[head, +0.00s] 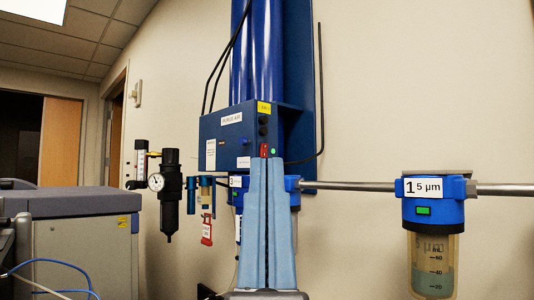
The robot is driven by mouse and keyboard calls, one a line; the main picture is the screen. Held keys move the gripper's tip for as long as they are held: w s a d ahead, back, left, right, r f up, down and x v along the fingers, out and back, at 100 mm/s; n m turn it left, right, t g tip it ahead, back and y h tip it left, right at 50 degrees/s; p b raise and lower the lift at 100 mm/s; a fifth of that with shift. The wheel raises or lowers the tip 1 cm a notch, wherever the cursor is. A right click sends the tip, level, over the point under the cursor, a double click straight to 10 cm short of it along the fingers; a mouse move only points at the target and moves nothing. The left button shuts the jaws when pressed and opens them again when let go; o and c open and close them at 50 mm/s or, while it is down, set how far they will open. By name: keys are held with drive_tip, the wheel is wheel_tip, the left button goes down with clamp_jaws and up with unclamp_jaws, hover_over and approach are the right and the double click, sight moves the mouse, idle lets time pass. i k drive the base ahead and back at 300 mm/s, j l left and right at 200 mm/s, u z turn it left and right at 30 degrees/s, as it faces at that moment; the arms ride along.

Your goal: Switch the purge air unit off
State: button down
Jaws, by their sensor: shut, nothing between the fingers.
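The purge air unit (219,140) is a blue box on the wall below two tall blue cylinders, with a white label reading roughly "PURGE AIR". My gripper (266,160) points upward in front of the unit. Its two light blue fingers are shut together and empty. The fingertips appear just below the red switch and hide what lies beneath it. I cannot tell whether they touch the switch.
A metal pipe (350,186) runs along the wall to a blue-topped filter bowl (433,212) marked "1 5 µm" at right. A black regulator with a gauge (156,182) and a red tag (207,229) hang at left. A grey cabinet (83,255) stands at lower left.

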sight(264, 147)
drive_tip(key=i+u, duration=0.1)
drive_tip(key=i, duration=0.2)
drive_tip(key=u, duration=1.15)
drive_tip(key=i+l, duration=0.1)
drive_tip(key=l, duration=0.65)
drive_tip(key=i, duration=0.05)
